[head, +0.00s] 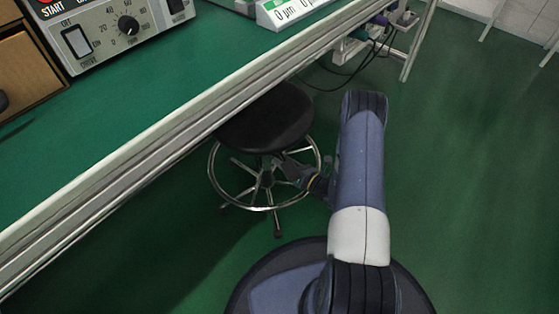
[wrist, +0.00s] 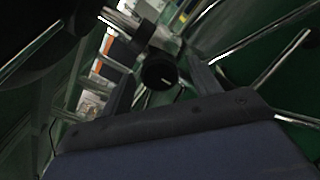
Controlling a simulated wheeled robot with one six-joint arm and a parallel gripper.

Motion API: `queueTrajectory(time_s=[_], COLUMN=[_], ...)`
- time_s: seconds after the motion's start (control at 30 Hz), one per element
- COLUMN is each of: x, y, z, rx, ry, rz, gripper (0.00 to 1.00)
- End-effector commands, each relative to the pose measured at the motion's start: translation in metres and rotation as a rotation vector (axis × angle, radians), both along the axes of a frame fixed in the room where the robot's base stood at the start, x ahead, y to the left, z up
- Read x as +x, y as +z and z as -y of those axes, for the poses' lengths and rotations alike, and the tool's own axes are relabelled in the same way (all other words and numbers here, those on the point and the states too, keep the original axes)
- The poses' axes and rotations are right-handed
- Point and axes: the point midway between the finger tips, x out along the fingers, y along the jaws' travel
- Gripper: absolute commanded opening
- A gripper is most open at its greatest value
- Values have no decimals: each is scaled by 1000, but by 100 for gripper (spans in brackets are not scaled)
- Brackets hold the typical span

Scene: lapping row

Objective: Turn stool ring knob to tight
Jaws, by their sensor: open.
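The stool (head: 265,118) has a round black seat and a chrome foot ring (head: 213,178) on a spoked base, beside the bench edge. The ring knob (wrist: 158,73) is a black round knob with a short white mark on its face, near the middle of the wrist view. My gripper (head: 284,163) reaches in under the seat from the right. In the wrist view, my open gripper (wrist: 163,76) has one finger on each side of the knob, with visible gaps. In the head view the knob cannot be made out behind my gripper and the seat.
The bench rail (head: 150,150) runs diagonally along the stool's left. A control box (head: 105,28) and a gauge (head: 285,12) stand on the green bench top. Cables (head: 350,82) hang under the bench at the back. The green floor on the right is clear.

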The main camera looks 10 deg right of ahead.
Motion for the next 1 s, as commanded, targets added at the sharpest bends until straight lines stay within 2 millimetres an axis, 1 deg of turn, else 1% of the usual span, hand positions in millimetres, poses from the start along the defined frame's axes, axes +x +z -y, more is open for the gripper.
queueTrajectory(time_s=[0.1,0.2,0.53,0.57,1.0], x=[12,18,21,21,21], y=[-2,-1,0,0,0], z=[-9,-13,-15,-15,-15], rx=[-2,-1,0,0,0], ry=[2,1,-1,-1,-1], rz=[2,0,-1,-1,-1], gripper=[59,59,59,57,21])
